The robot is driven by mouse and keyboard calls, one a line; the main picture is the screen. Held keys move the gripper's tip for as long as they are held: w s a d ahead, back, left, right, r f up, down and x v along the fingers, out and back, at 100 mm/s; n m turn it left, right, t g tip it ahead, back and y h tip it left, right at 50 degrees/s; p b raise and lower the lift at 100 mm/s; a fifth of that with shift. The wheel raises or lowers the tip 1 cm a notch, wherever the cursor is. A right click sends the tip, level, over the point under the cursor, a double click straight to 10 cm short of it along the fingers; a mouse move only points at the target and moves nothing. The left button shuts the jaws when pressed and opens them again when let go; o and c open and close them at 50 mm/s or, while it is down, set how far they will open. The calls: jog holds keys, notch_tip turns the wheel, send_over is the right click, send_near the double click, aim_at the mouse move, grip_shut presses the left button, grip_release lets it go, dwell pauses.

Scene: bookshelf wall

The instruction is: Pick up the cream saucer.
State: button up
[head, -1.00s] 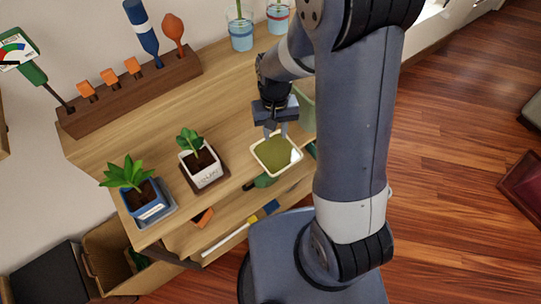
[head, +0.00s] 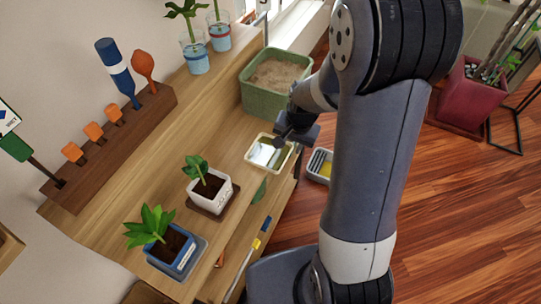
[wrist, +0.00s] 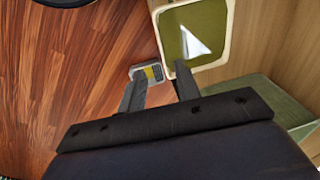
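The cream saucer (head: 286,155) is a shallow square dish with a cream rim and an olive inside that shows a bright white reflection. It lies on the wooden shelf near its front edge, and its near part shows at the top of the wrist view (wrist: 208,52). My gripper (head: 283,140) is at the saucer's far right side in the head view. In the wrist view my gripper (wrist: 161,74) has its two fingers apart, with the right fingertip close to the saucer's corner and the left one over the floor. I cannot tell whether a finger touches the rim.
A green planter (head: 262,103) of soil stands just behind the saucer. A white pot (head: 211,190) and a blue pot (head: 176,255) stand on the shelf to the left. A grey tray (head: 319,166) with yellow inside is lower, beyond the shelf edge.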

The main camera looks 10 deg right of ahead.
aim_at(287, 157)
jog(key=shift+w+a+f+p, duration=0.1)
jog(key=shift+w+f+p, duration=0.15)
jog(key=shift+f, duration=1.1)
jog(key=shift+w+f+p, duration=0.1)
jog(key=shift+w+f, duration=0.25)
jog(key=shift+f, duration=1)
jog(key=shift+w+a+f+p, duration=0.1)
jog(key=shift+w+f+p, duration=0.15)
jog(key=shift+f, duration=1.1)
jog(key=shift+c, duration=0.4)
grip_shut()
jog(key=shift+d, duration=0.1)
